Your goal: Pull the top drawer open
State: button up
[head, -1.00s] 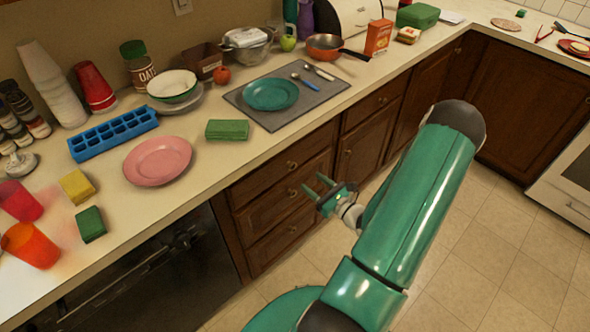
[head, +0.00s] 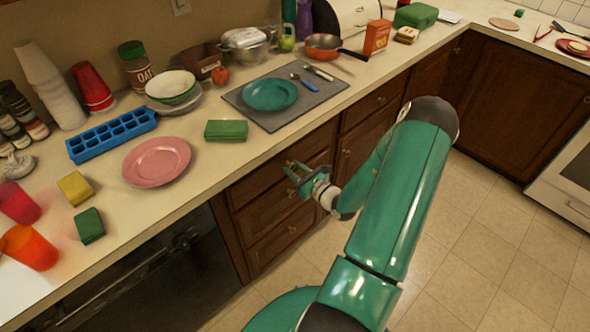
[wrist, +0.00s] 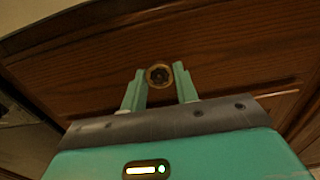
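The top drawer (head: 250,187) is a dark brown wooden front under the counter, and it looks closed. In the wrist view its wood front (wrist: 220,55) fills the upper part. Its round brass knob (wrist: 159,75) appears between my two fingertips, nearer the left finger. My gripper (head: 291,167) is open in front of the drawer, and it also shows in the wrist view (wrist: 160,72). In the head view the fingers cover the knob. I cannot tell whether a finger touches the knob.
More drawers (head: 275,213) lie below, with a cabinet door (head: 362,150) to the right. The counter (head: 205,190) above holds a pink plate (head: 157,161), a green sponge (head: 226,130) and other clutter. The tiled floor (head: 460,235) is clear.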

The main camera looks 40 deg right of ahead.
grip_shut()
jog(key=shift+s, duration=0.15)
